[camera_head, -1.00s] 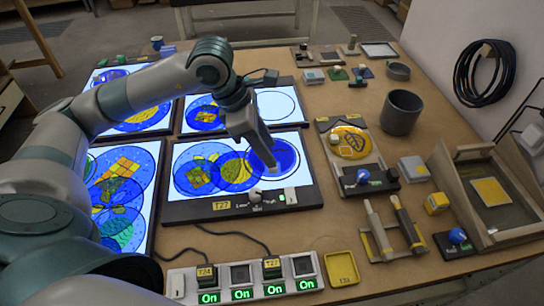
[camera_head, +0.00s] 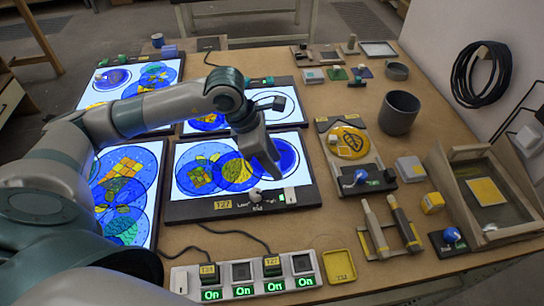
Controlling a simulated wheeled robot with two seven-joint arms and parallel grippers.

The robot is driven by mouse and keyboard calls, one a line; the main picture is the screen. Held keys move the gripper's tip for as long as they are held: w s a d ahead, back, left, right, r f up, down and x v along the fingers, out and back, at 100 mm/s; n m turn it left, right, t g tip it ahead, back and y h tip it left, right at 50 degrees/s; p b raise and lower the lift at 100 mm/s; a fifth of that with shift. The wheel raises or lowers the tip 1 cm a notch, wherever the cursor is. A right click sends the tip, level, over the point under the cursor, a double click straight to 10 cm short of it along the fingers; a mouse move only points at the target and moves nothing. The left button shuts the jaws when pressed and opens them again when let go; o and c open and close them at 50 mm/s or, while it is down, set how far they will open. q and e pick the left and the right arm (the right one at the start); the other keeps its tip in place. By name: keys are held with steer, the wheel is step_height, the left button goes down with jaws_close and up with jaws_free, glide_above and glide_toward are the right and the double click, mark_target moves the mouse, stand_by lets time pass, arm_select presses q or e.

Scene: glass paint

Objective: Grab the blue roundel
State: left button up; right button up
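A deep blue roundel (camera_head: 288,153) lies at the right end of the lit panel labelled T27 (camera_head: 190,209), beside overlapping blue discs with yellow and green pieces. My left gripper (camera_head: 275,175) points down over this roundel and hides part of it. I cannot tell whether the fingertips touch it or whether they are open or shut. Another round blue piece (camera_head: 112,79) lies on the far left lit panel. My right gripper is not in view.
More lit panels lie left and behind, partly under my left arm. A switch strip (camera_head: 240,290) with green "On" labels stands in front. A yellow tray (camera_head: 341,266), a dark grey cup (camera_head: 399,113) and a wooden frame (camera_head: 500,235) are to the right.

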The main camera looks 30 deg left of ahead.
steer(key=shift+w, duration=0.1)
arm_select(q)
jaws_close()
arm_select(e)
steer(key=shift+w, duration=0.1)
arm_select(q)
steer(key=shift+r, duration=0.1)
steer(key=shift+w+r, duration=0.1)
steer(key=shift+r, duration=0.35)
step_height(320, 180, up, 3)
steer(key=shift+r+b, duration=0.1)
steer(key=shift+b, duration=0.8)
steer(key=w+d+r+b, duration=0.2)
steer(key=d+r, duration=0.4)
steer(key=d, duration=0.5)
steer(key=shift+w+d+r+b, duration=0.15)
steer(key=shift+d+r+b, duration=0.05)
steer(key=shift+r+b, duration=0.2)
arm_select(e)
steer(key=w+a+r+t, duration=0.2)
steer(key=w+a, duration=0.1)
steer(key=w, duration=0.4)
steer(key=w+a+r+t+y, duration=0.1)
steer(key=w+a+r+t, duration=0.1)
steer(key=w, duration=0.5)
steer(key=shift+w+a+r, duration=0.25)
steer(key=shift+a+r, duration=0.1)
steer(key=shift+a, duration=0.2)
